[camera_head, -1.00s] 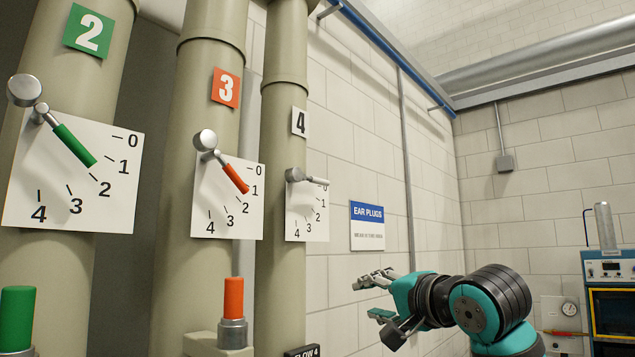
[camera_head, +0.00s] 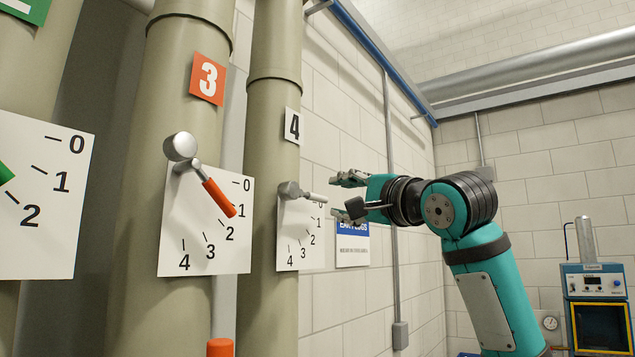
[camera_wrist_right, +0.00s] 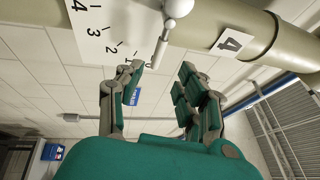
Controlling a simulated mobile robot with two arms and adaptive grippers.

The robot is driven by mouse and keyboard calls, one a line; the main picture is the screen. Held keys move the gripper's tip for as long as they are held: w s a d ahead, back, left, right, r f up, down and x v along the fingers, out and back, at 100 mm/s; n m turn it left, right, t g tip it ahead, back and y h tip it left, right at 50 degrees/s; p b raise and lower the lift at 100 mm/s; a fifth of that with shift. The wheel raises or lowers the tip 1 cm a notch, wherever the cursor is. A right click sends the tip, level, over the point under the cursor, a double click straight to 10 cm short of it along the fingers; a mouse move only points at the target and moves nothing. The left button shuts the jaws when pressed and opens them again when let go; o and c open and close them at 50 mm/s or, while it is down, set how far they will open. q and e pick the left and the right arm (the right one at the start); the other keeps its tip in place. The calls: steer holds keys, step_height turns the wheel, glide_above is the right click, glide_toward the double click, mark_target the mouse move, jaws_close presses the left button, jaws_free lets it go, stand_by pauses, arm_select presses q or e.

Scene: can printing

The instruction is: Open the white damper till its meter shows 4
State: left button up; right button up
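The white damper's handle (camera_head: 305,191) is on the pipe labelled 4, over a white dial plate (camera_head: 297,255) with marks 0 to 4. It lies nearly level and points toward the 0 mark. My right gripper (camera_head: 338,197) is open just to the right of the handle's tip, its fingers spread above and below that level. In the right wrist view the handle (camera_wrist_right: 160,48) reaches down to the opening between the fingertips (camera_wrist_right: 160,69), nearer the left finger. Contact cannot be made out. The left gripper is out of view.
The orange damper handle (camera_head: 218,197) on the pipe labelled 3 stands to the left, pointing between 1 and 2. Part of the dial plate (camera_head: 40,240) of another damper is at the far left. A blue and white ear plugs sign (camera_head: 352,250) hangs behind my gripper.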

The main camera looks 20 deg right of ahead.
mark_target(320, 198)
steer(key=p+x, duration=0.3)
steer(key=x, duration=0.4)
steer(key=shift+w+p, duration=0.4)
steer(key=shift+w, duration=0.05)
steer(key=shift+w+r, duration=0.15)
steer(key=shift+w, duration=0.1)
steer(key=shift+w+a+p, duration=0.25)
steer(key=shift+w+p, duration=0.15)
steer(key=shift+w, duration=0.2)
steer(key=shift+s, duration=0.1)
steer(key=c, duration=0.6)
jaws_close()
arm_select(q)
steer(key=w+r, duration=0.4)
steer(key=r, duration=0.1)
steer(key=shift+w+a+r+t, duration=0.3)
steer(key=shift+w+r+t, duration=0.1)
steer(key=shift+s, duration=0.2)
